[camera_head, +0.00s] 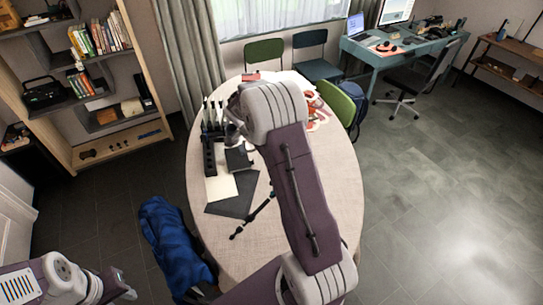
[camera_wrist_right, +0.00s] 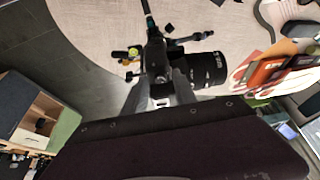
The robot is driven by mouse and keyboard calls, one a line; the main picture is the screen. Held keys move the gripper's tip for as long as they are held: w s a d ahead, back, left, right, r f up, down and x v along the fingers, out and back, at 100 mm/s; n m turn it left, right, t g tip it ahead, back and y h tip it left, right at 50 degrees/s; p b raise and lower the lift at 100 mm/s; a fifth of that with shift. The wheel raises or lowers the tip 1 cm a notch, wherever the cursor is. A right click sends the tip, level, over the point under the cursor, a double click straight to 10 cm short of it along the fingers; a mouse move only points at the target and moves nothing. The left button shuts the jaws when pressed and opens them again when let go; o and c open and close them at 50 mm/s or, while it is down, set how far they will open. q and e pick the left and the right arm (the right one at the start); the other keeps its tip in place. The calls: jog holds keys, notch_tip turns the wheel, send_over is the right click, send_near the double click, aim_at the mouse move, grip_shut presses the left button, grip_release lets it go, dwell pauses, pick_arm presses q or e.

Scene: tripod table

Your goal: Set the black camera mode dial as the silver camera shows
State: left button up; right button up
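The black camera (camera_wrist_right: 158,58) shows in the right wrist view, with its ribbed lens (camera_wrist_right: 208,69) pointing right. My right gripper (camera_wrist_right: 160,92) is right at the camera's near side, its two grey fingers spread; the camera hides whether they touch it. I cannot make out the mode dial. In the head view my right arm covers the camera and gripper; a black tripod leg (camera_head: 254,216) shows beside the arm. I cannot identify a silver camera in either view. My left gripper (camera_head: 124,285) is open and empty at the lower left, off the table.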

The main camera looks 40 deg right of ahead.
grip_shut()
jog(key=n+b, duration=0.1)
jog(key=b, duration=0.1)
jog(key=n+t+b, duration=0.1)
jog(key=b, duration=0.1)
jog(key=shift+s+f+n, duration=0.1)
jog(key=shift+f+n, duration=0.2)
jog(key=shift+n, duration=0.1)
jog(key=shift+s+r+n+t+b, duration=0.1)
jog(key=shift+r+n+t+b, duration=0.3)
jog(key=shift+n, duration=0.3)
